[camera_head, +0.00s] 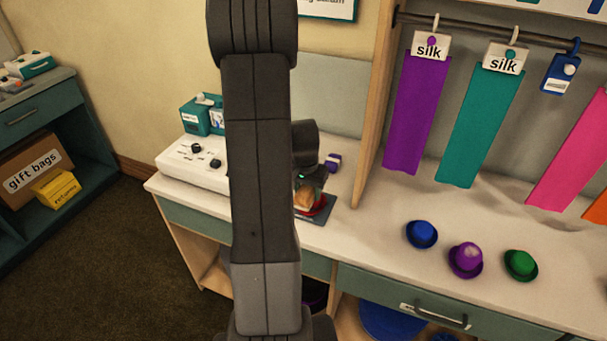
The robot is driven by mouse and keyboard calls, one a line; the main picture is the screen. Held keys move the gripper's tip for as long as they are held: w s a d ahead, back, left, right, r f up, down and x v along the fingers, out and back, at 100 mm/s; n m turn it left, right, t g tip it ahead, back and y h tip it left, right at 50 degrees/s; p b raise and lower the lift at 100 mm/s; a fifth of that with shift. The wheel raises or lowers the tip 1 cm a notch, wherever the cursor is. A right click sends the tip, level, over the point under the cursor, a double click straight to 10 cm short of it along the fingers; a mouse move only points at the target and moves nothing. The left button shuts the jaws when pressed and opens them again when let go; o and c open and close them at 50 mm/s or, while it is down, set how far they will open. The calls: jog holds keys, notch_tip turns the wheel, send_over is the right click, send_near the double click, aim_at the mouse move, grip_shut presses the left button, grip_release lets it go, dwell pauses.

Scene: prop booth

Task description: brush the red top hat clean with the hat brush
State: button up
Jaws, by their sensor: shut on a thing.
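My gripper (309,184) is partly hidden behind my own arm, above the counter near the middle of the view. It is shut on a tan wooden piece that looks like the hat brush (304,198); only part of it shows. A red thing, likely the red top hat (322,206), shows just below and beside the brush, on a dark flat mat (325,217). Most of the hat is hidden by my arm and gripper. I cannot tell whether the brush touches the hat.
The counter (375,230) holds blue (421,234), purple (465,261) and green (520,265) hats at right. A white box with black knobs (185,168) stands left of my arm. A small purple object (333,161) lies behind my gripper. An upright wooden panel (375,110) and hanging silks (417,110) stand right.

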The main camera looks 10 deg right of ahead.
jog(key=shift+r+p, duration=2.25)
jog(key=shift+r, duration=1.9)
jog(key=shift+w+f, duration=0.1)
jog(key=shift+f, duration=0.05)
